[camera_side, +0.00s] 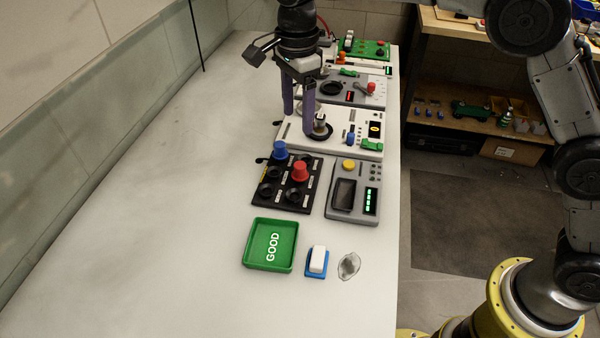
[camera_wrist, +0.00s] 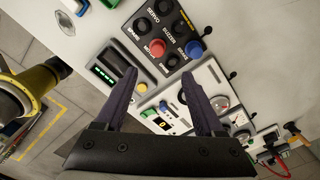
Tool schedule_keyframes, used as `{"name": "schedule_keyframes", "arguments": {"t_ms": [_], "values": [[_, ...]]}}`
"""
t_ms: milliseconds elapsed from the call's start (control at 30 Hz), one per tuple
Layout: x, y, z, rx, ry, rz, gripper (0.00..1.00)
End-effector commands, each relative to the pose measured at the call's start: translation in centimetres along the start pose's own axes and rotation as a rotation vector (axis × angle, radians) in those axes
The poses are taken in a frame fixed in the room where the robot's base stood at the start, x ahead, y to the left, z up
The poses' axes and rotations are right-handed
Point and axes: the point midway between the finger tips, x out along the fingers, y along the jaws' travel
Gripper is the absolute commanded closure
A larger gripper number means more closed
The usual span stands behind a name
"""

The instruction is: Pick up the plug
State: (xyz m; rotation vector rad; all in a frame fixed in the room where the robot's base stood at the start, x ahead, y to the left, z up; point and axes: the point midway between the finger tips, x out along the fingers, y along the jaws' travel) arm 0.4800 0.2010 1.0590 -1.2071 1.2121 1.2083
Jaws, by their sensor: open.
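A black socket panel (camera_side: 283,200) with several round sockets lies on the white bench. A red plug-like piece (camera_side: 300,172) and a blue plug-like piece (camera_side: 279,150) stand upright on it; I cannot tell which one is the plug. In the wrist view the red piece (camera_wrist: 183,27) and the blue piece (camera_wrist: 193,48) show beyond the fingers. My gripper (camera_side: 298,124) points down over the white panel behind the black one. Its purple fingers are apart, with nothing held between them in the wrist view (camera_wrist: 158,75).
A grey device (camera_side: 341,205) with a yellow button adjoins the black panel. A green GOOD tray (camera_side: 249,258) and a blue-and-white block (camera_side: 317,262) lie in front. The bench's left side is clear.

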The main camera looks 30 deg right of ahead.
Motion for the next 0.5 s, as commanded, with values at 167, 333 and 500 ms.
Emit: {"name": "schedule_keyframes", "arguments": {"t_ms": [167,333,500], "values": [[2.9,0.2,0.0,-0.003,0.002,0.004,0.3],[6.0,0.2,0.0,-0.003,0.001,0.002,0.3],[7.8,0.1,0.0,-0.003,0.0,-0.001,0.3]]}}
